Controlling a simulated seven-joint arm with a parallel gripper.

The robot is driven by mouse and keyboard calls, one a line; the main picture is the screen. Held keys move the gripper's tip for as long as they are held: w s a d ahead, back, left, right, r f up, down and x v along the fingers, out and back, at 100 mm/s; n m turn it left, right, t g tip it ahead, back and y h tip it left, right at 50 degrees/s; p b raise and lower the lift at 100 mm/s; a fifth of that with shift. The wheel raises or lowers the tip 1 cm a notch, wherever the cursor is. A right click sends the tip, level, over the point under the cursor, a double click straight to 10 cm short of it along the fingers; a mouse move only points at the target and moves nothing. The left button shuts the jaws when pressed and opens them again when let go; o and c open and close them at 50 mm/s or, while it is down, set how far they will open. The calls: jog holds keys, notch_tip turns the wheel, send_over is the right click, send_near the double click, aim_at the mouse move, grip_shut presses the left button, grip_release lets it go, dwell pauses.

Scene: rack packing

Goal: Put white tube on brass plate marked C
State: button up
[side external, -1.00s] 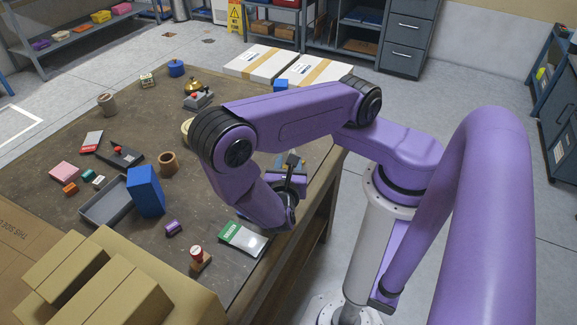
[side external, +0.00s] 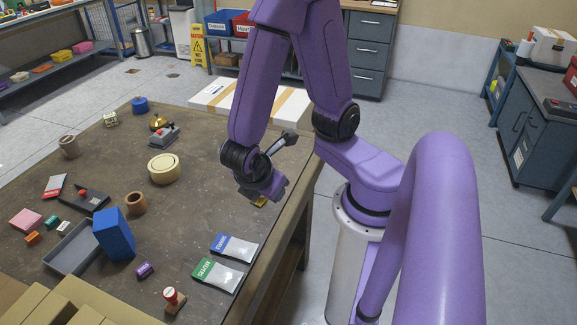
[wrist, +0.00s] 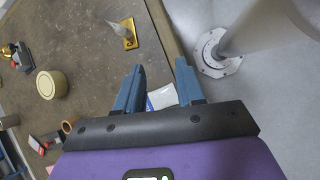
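A brass plate (wrist: 130,34) lies on the table in the wrist view. A pale, tapering upright piece (wrist: 116,28), which may be the white tube, stands on or at it; I cannot tell which. No letter on the plate can be read. In the side view only a small yellow edge of a plate (side external: 260,202) shows below my gripper (side external: 276,190). In the wrist view my gripper (wrist: 160,66) has its two blue fingers apart with nothing held between them. The plate and pale piece are beyond the fingertips, up and to the left.
Two packets, blue-topped (side external: 234,248) and green-topped (side external: 218,274), lie near the table edge. The table's middle is mostly clear.

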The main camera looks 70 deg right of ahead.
jog(key=s+a+r+m+y, duration=0.1)
jog(key=s+r+m+y, duration=0.1)
jog(key=s+r+y, duration=0.3)
notch_tip(320, 180, up, 3)
jog(key=shift+a+r+y, duration=0.1)
jog(key=shift+a+y, duration=0.15)
jog(key=shift+y, duration=0.75)
